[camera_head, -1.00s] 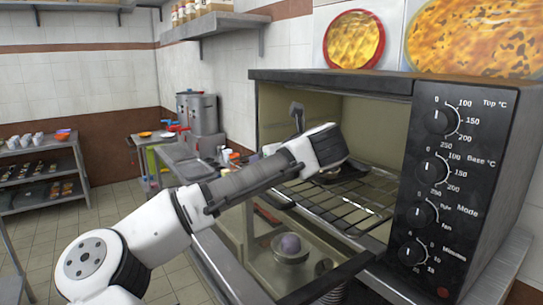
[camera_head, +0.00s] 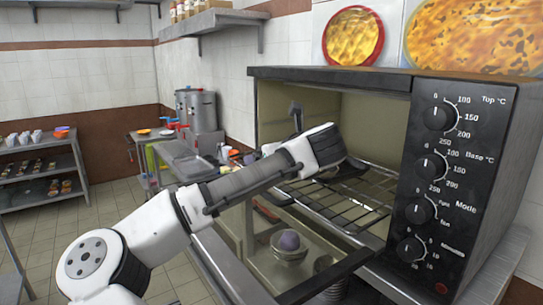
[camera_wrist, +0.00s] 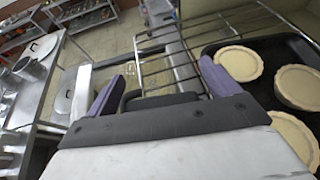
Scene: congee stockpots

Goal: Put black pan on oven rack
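The black pan (camera_wrist: 283,50) shows at the right of the wrist view, with several pale round pastry shells in it. It lies beside the wires of the oven rack (camera_wrist: 165,48); I cannot tell whether it rests fully on them. In the head view the rack (camera_head: 355,207) sticks out of the open oven, and my wrist hides most of what lies behind it. My gripper (camera_wrist: 160,72) has its two purple fingers spread apart, with the pan to the right of them. A dark bar shows between the finger bases; I cannot tell what it is.
The oven (camera_head: 330,78) has its control panel on the right and its glass door (camera_head: 300,285) folded down. Tall metal pots (camera_head: 203,112) stand on a counter at the back. A shelf unit (camera_head: 45,190) stands at the left, with open tiled floor before it.

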